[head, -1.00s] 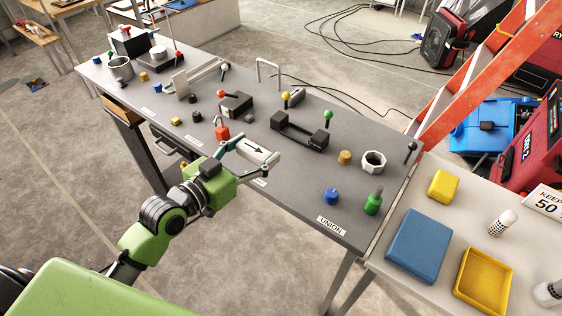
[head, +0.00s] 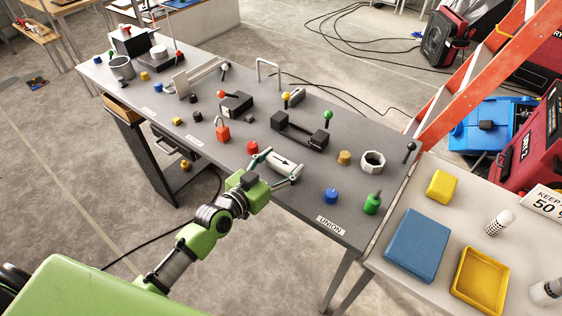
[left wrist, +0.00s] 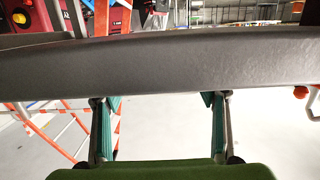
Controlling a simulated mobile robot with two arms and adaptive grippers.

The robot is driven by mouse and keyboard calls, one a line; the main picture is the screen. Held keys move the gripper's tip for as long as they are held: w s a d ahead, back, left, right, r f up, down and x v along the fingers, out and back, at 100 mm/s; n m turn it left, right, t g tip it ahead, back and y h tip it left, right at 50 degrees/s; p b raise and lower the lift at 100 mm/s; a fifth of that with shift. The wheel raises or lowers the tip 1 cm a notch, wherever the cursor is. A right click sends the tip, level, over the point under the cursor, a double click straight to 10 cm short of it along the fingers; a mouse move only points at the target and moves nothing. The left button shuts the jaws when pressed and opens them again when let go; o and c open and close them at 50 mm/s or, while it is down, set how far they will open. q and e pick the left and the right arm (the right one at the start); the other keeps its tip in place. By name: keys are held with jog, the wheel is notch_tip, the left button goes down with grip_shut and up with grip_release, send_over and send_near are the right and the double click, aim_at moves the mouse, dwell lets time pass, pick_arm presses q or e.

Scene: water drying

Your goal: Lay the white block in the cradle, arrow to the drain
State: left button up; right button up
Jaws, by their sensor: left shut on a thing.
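The white block (head: 283,161) carries a black arrow that points right and slightly down in the head view. My left gripper (head: 277,169) is shut on the block and holds it over the near side of the grey table, apart from the cradle. The black cradle (head: 299,133), with a raised block at each end, lies just behind it. In the left wrist view the left gripper's two fingers (left wrist: 160,130) stand apart. My right gripper is out of view.
A green-topped lever (head: 328,117) stands behind the cradle.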

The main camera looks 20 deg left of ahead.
pick_arm(q)
jog(key=shift+f, duration=0.2)
jog(key=o, duration=1.1)
jog(key=shift+s+b, duration=0.2)
jog(key=shift+b, duration=0.15)
jog(key=r+b+v, duration=0.1)
jog(key=v, duration=1.2)
jog(key=shift+a+b, duration=0.2)
jog(key=shift+b, duration=0.1)
jog(key=shift+s, duration=0.1)
